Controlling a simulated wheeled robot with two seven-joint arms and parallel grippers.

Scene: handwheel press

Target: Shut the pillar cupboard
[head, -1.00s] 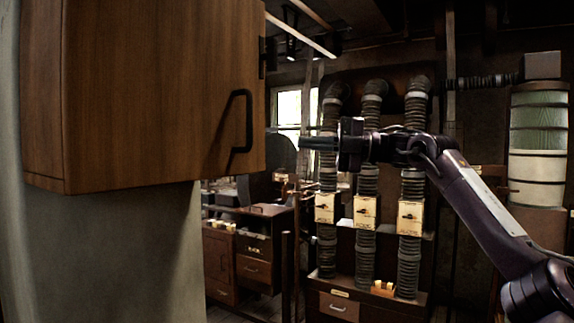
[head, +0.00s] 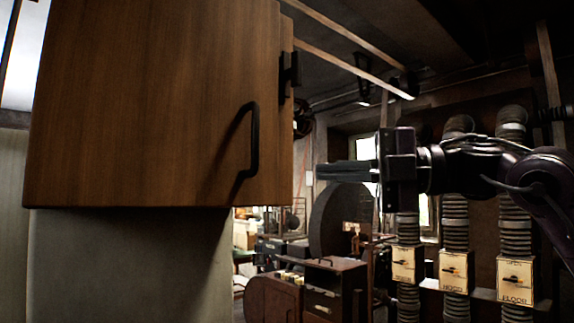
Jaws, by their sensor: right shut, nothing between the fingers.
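The pillar cupboard (head: 140,110) is a brown wooden box on a pale pillar (head: 130,265), filling the upper left of the head view. A dark bar handle (head: 254,140) stands upright on its broad face, near the right end. A second dark fitting (head: 291,70) sticks out at the right edge, beside a thin wooden strip; I cannot tell whether this strip is a door standing ajar. My right gripper (head: 320,174) is shut and empty, pointing left. In the picture its fingertips are just right of the cupboard's edge, with no visible contact. My left gripper is not in view.
Ribbed ducts (head: 455,215) with cream switch boxes (head: 457,272) stand behind my right arm. A dark round disc (head: 340,220) and a low wooden cabinet (head: 335,282) are further back, below the gripper.

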